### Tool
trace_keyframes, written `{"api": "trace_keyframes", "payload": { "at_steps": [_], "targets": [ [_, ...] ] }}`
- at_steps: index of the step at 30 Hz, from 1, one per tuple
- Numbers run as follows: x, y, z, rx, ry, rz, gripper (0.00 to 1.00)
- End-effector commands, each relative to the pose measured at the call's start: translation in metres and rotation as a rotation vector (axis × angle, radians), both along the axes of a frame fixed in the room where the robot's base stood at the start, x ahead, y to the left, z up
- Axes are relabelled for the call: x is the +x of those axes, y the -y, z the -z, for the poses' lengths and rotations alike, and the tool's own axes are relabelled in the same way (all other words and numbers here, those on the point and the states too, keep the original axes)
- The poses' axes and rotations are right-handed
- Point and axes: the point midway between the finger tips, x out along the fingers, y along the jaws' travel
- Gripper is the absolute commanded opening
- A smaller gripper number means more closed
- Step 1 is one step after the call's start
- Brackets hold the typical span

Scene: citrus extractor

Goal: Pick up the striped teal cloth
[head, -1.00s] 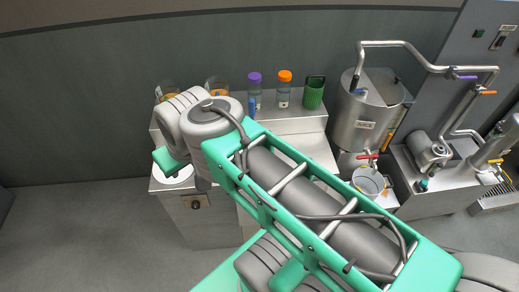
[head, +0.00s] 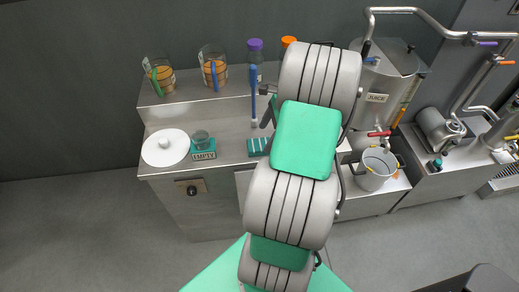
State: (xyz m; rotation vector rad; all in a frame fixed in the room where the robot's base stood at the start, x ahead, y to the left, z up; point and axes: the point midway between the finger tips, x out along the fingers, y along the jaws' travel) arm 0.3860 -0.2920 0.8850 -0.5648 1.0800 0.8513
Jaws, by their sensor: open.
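The striped teal cloth (head: 257,147) lies on the steel counter, left of my arm. It is teal with pale stripes, and my arm hides its right part. My gripper (head: 268,111) is mostly hidden behind my arm links. A grey finger-like part of it shows above the cloth in the picture, apart from it. The gripper is open, and nothing is seen between its fingers.
A slim blue tool (head: 253,95) stands close to the gripper. Left are a white round lid (head: 166,147), a small glass (head: 201,139) and an "EMPTY" sign (head: 203,155). Jars (head: 160,78) and a purple-capped bottle (head: 255,70) stand behind; a juice tank (head: 381,100) stands right.

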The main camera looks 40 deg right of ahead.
Motion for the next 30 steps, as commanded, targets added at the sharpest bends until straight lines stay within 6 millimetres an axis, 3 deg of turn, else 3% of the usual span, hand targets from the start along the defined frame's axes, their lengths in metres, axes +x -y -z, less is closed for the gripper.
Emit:
{"api": "trace_keyframes", "payload": {
  "at_steps": [9,16,30],
  "targets": [
    [0.013,-0.012,0.046,-0.001,0.0,-0.005,0.85],
    [0.013,-0.012,0.05,-0.003,0.001,-0.003,0.85],
    [0.013,-0.012,0.049,-0.003,0.001,-0.003,0.47]
  ]
}}
